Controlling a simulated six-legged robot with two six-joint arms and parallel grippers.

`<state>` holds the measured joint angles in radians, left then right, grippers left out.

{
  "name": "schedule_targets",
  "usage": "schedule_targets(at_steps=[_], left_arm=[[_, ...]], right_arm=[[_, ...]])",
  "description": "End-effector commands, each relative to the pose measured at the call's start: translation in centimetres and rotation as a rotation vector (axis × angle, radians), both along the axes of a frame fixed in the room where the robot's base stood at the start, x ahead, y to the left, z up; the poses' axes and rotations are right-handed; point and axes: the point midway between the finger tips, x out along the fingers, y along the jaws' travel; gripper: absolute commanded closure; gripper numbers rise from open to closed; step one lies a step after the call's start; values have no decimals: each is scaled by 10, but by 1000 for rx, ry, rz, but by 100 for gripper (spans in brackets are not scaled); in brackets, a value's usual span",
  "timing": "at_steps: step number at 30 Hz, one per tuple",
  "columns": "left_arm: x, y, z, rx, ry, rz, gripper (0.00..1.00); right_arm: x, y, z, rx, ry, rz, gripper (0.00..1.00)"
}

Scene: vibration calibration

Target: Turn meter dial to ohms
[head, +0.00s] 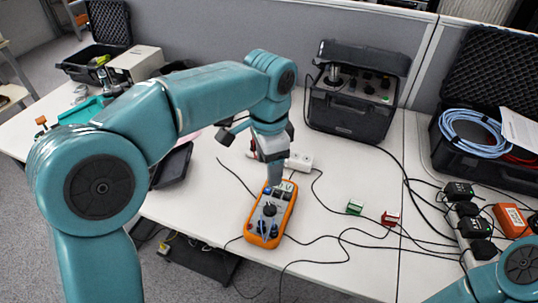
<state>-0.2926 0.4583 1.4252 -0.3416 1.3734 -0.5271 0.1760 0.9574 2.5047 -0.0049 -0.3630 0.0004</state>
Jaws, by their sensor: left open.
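The orange multimeter (290,210) lies on the white table in the middle of the head view. Its round dial (268,209) shows on the dark face, but its setting is too small to read. My left gripper (273,183) points down over the meter's top end, near its display. It is open, and its fingers partly cover the display. I cannot tell whether they touch the meter. Part of my right arm shows at the lower right, with its gripper out of view.
A black calibrator case (352,98) stands behind the meter. Black cables run across the table around the meter. A green block (354,207) and a red block (390,218) lie to its right. An open case with blue cable (474,133) is at the far right.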

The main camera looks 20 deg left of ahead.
Motion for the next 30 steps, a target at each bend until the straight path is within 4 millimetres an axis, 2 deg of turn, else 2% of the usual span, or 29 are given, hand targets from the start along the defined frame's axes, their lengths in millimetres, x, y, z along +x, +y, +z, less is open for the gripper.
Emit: schedule_targets(at_steps=[4,13,16,20,27,30], left_arm=[[0,0,9,-1,1,0,37],[0,0,10,-1,1,3,39],[0,0,9,-1,1,72,39],[0,0,10,-1,0,364,39],[2,0,11,-4,-1,1113,39],[3,1,12,-4,-1,1346,39]], right_arm=[[0,0,2,0,0,0,57],[0,0,2,0,0,0,57],[0,0,2,0,0,0,57],[0,0,2,0,0,0,57],[0,0,3,0,0,0,57],[0,0,4,0,0,0,57]])
